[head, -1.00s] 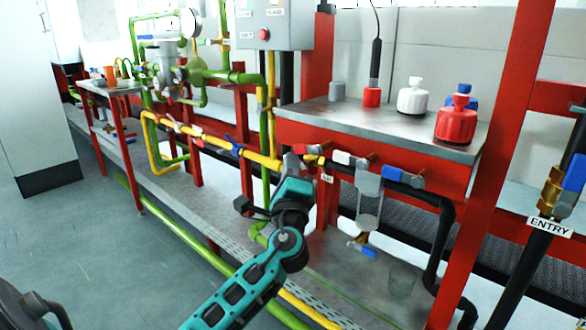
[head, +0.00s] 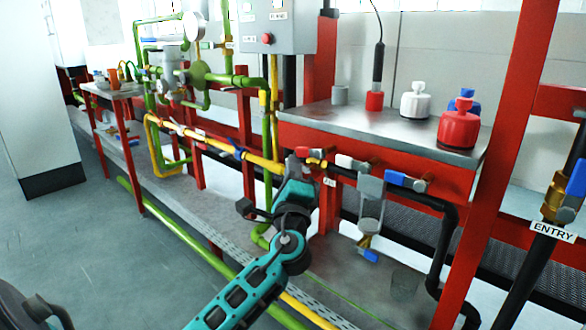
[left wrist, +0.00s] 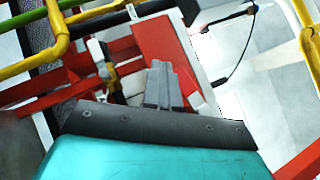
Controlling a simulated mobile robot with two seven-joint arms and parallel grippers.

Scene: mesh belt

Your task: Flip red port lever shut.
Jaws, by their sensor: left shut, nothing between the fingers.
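The red port lever (head: 309,152) sits on the pipe below the front edge of the metal shelf, left of a white lever (head: 350,163) and a blue lever (head: 404,180). It lies roughly along the pipe. My left gripper (head: 293,164) is just left of and below the red lever, with its arm coming up from the bottom. In the left wrist view its grey fingers (left wrist: 163,84) are together and hold nothing. In the head view I cannot tell whether the fingertips touch the lever. My right gripper is out of view.
A yellow pipe (head: 205,137) runs left from the gripper, and a black hose (head: 440,245) bends down at the right. Red posts (head: 492,160) frame the rack. Red and white bottles stand on the metal shelf (head: 330,117).

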